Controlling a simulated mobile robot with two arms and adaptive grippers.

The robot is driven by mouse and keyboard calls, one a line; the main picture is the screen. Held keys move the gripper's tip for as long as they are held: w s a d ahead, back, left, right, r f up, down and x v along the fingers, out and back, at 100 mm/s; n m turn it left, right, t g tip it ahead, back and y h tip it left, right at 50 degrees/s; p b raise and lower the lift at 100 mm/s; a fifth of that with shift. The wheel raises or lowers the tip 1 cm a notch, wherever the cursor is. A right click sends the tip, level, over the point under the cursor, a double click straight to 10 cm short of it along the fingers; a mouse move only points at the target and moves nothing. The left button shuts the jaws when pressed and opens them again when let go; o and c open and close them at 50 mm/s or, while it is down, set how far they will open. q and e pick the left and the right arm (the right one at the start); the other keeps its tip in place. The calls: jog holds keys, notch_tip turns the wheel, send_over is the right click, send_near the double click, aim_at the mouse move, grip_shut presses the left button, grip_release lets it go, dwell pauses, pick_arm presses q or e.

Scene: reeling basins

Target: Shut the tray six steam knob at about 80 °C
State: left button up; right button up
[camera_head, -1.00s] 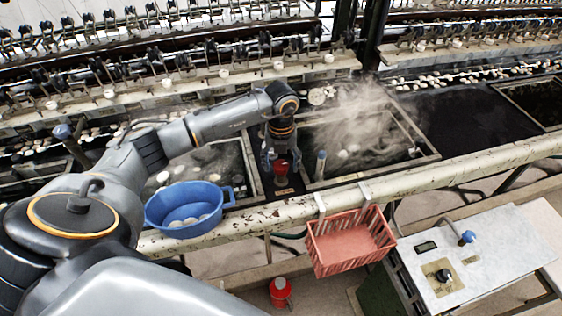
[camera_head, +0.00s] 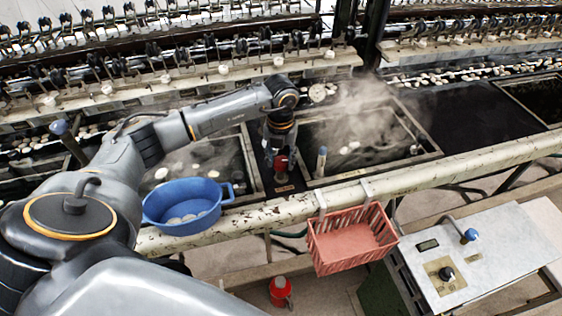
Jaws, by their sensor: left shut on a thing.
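A red steam knob (camera_head: 281,163) stands on the dark strip between two basins. My left gripper (camera_head: 281,156) points down and is shut on the knob, hiding much of it. The steaming basin (camera_head: 309,180) lies right of the knob, with pale cocoons floating in dark water and steam over its far part. A small label plate (camera_head: 284,188) sits just in front of the knob. No temperature reading can be made out. My right gripper is not in view.
A blue bowl (camera_head: 165,226) with cocoons sits by the front rail (camera_head: 460,163). A red basket (camera_head: 325,258) hangs from the rail. A thermometer-like stick (camera_head: 321,163) stands in the steaming basin. A control panel (camera_head: 500,243) is at the lower right, and a red container (camera_head: 281,293) below.

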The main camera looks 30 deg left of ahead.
aim_at(280, 162)
pick_arm(q)
jog(key=m+b, duration=0.3)
jog(key=m, duration=0.2)
jog(key=shift+a+f, duration=0.1)
jog(key=shift+a, duration=0.05)
jog(key=shift+m+b, duration=0.75)
jog(key=shift+m, duration=0.35)
jog(key=o, duration=1.2)
jog(key=shift+c, duration=0.2)
jog(key=shift+r, duration=0.25)
notch_tip(280, 162, up, 12)
jog(key=shift+f, duration=0.1)
